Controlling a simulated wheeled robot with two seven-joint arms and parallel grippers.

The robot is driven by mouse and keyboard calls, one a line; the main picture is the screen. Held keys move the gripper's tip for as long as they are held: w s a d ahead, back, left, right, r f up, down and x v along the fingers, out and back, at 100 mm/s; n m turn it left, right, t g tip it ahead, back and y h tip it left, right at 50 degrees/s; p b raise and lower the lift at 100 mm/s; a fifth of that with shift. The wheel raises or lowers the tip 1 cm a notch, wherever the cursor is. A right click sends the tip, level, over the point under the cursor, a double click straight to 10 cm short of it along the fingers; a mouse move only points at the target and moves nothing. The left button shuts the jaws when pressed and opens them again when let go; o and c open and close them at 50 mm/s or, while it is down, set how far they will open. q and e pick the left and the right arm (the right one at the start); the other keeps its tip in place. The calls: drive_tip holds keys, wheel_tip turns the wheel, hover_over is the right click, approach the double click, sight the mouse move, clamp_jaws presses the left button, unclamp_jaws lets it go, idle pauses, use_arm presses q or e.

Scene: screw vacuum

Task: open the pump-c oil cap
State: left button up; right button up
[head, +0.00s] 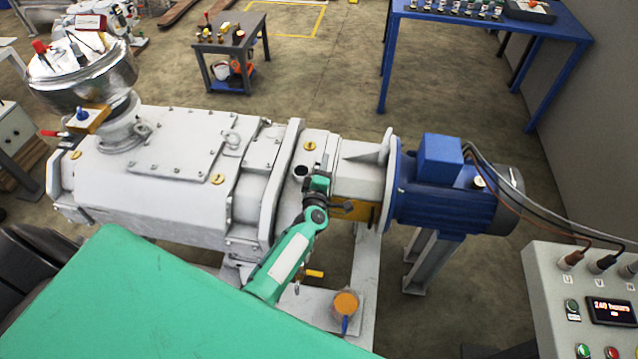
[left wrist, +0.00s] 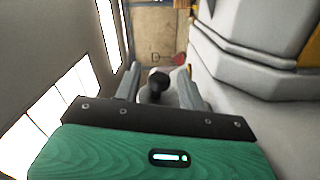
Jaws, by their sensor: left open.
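The pump-c (head: 180,150) is the long light-grey machine across the middle of the head view, with a blue motor (head: 445,190) at its right end. A short dark-topped round fitting (head: 300,171) stands on its housing, just left of my left gripper (head: 319,184); it may be the oil cap. In the left wrist view, a black knob (left wrist: 158,82) shows between the two spread grey fingers of my left gripper (left wrist: 157,92). Gaps show on both sides of the knob, so the fingers are not closed on it. The fingertips are hidden in the head view. My right gripper is not in view.
A steel vessel (head: 85,75) stands on the pump's left end. A control box (head: 580,300) with a lit display is at the lower right. A small grey table (head: 215,45) and a blue table (head: 490,22) stand behind, with open floor between them.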

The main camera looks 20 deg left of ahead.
use_arm(q)
drive_tip(key=b+v, duration=0.2)
drive_tip(key=v, duration=1.1)
drive_tip(key=shift+d, duration=0.1)
